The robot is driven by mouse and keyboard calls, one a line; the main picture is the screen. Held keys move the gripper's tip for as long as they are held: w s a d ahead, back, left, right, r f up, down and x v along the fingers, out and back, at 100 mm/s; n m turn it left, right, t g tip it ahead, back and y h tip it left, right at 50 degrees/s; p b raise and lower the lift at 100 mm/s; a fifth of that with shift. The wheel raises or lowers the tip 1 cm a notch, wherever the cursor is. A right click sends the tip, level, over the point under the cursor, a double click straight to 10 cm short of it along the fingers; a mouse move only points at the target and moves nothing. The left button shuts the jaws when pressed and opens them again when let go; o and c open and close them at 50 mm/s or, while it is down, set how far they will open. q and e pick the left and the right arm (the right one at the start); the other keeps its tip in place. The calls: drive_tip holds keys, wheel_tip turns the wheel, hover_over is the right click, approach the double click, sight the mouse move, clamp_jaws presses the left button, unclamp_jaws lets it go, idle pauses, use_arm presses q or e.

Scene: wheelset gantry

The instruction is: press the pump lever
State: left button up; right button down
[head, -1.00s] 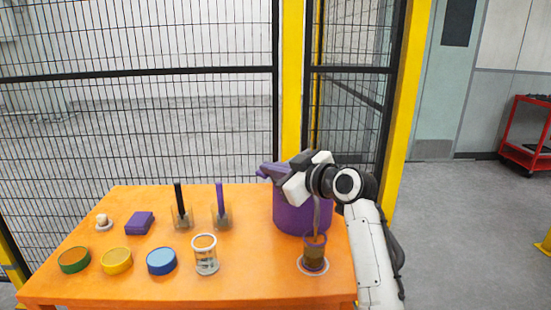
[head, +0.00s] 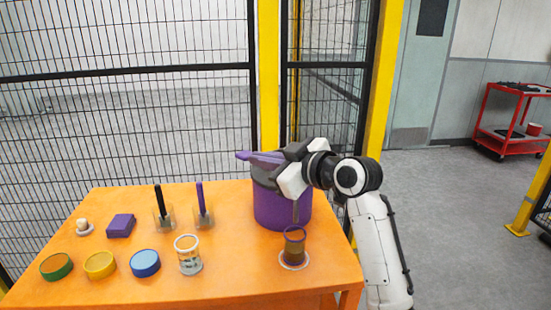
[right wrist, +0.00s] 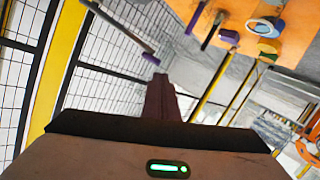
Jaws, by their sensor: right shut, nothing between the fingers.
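The purple pump pot (head: 282,207) stands upright at the right end of the orange table in the head view. Its purple pump lever (head: 250,156) sticks out to the left above the grey top. My right gripper (head: 290,156) is over the pot beside the lever; its fingers are shut and empty. Whether they touch the lever is hidden. In the right wrist view the shut fingers (right wrist: 157,82) point away from the camera. A clear cup (head: 294,247) with brown contents stands on a pale ring in front of the pot. My left gripper is not in view.
On the orange table (head: 220,265) stand a glass jar (head: 188,254), several round tubs, a purple block (head: 121,225) and two upright dark-handled tools in clear holders. A mesh fence (head: 130,120) with a yellow post (head: 267,85) is behind. A red cart (head: 510,120) stands far right.

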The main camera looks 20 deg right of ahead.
drive_tip(key=shift+v, duration=2.25)
drive_tip(key=shift+r, duration=0.1)
drive_tip(key=s+a+f+m+g+h, duration=0.1)
drive_tip(key=s+f+g, duration=0.15)
drive_tip(key=f, duration=0.55)
drive_tip(key=s+f+m+g+h, duration=0.1)
drive_tip(key=s+f, duration=0.3)
drive_tip(key=f, duration=0.3)
drive_tip(key=s+f+m+g+h, duration=0.1)
drive_tip(key=s+f+g, duration=0.2)
drive_tip(key=s+f, duration=0.55)
drive_tip(key=s+f+m+g+h, duration=0.15)
drive_tip(key=s+f, duration=0.35)
drive_tip(key=s, duration=0.7)
drive_tip(key=s+f+m+g+h, duration=0.1)
drive_tip(key=s+f+m+g, duration=0.15)
drive_tip(key=s+f, duration=0.6)
drive_tip(key=w+a+f+t+y, duration=0.2)
drive_tip(key=w+a+f+t, duration=0.1)
drive_tip(key=f, duration=0.7)
drive_tip(key=shift+w+a+n+t, duration=0.2)
drive_tip(key=shift+a+n+t, duration=0.2)
drive_tip(key=shift+a+t, duration=0.65)
drive_tip(key=shift+w+a+f+g, duration=0.1)
drive_tip(key=shift+a+f+g, duration=0.05)
drive_tip(key=shift+a+g, duration=0.15)
